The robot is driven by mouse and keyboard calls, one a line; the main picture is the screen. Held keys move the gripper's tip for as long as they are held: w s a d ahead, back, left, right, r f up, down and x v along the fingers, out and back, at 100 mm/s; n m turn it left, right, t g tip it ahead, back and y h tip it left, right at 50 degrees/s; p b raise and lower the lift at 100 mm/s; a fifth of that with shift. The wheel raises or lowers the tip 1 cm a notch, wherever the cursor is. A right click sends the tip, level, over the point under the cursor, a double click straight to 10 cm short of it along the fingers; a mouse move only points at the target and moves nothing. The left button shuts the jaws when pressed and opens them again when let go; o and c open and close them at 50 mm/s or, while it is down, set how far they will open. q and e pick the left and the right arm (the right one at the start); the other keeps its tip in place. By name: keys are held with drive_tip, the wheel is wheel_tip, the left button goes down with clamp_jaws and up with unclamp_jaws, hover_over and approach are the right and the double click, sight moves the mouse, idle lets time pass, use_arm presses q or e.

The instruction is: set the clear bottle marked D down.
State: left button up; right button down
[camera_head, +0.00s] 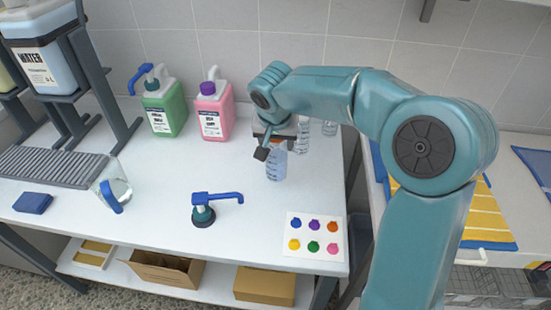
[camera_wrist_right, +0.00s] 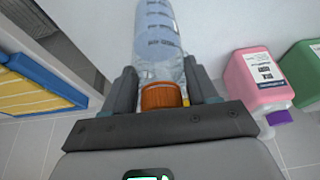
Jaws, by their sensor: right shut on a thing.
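My right gripper (camera_head: 273,142) is shut on a clear bottle (camera_head: 276,167) with dark graduation marks. In the right wrist view the bottle (camera_wrist_right: 158,45) sits upright between the two fingers of the gripper (camera_wrist_right: 166,90), with its orange-brown cap (camera_wrist_right: 161,96) nearest the palm. No letter D can be read on it. The bottle is over the white table (camera_head: 255,235), near its back right part. I cannot tell whether its base touches the table. My left gripper is not in view.
Other clear bottles (camera_head: 302,135) stand just behind. Pink (camera_head: 214,113) and green (camera_head: 166,110) jugs stand at the back. A blue-handled pump (camera_head: 204,212), a colour-dot card (camera_head: 314,237) and a clear pitcher (camera_head: 117,184) are on the table. The table's front middle is clear.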

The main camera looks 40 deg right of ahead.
sight(277, 156)
wheel_tip(277, 156, down, 4)
drive_tip(key=shift+s+f+b, duration=0.15)
drive_tip(key=shift+f+b, duration=0.05)
drive_tip(key=shift+b, duration=0.1)
drive_tip(key=shift+w+f, duration=0.2)
drive_tip(key=shift+f, duration=0.15)
drive_tip(key=shift+s+r, duration=0.15)
drive_tip(key=shift+s, duration=0.1)
drive_tip(key=shift+w+f, duration=0.1)
drive_tip(key=shift+f, duration=0.15)
drive_tip(key=shift+c, duration=1.6)
unclamp_jaws()
drive_tip(key=shift+r, duration=0.1)
